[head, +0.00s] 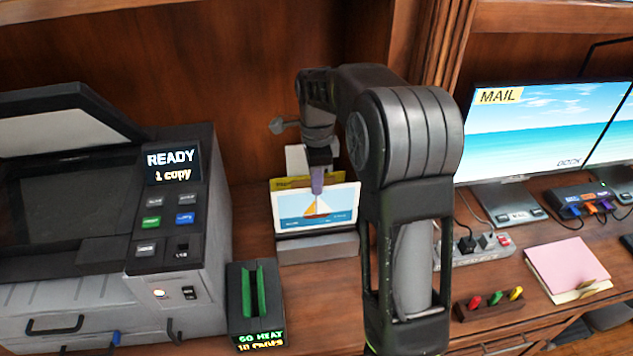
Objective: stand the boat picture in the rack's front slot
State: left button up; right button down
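The boat picture (341,206), a card with an orange-sailed boat on blue water, stands nearly upright at the front of the grey rack (318,249). Its lower edge meets the rack's top; I cannot tell how deep it sits in the front slot. My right gripper (317,182) comes down from above and is shut on the picture's top edge, one finger in front and the other hidden behind. A yellow card (289,183) and a white card (296,158) stand behind it in the rack. My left gripper is out of view.
A copier (185,262) fills the left, with a small black device with green slots (254,300) beside the rack. On the right are a monitor (540,130), a power strip (478,248), a peg block (490,304) and a pink notepad (567,266). Wood panel stands behind.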

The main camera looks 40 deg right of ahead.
aim_at(317, 208)
jog(key=shift+f+b, duration=2.4)
jog(key=shift+f, duration=1.95)
jog(key=c, duration=1.6)
grip_release()
jog(key=shift+r, duration=0.2)
notch_tip(317, 208, up, 8)
jog(key=shift+f, duration=0.25)
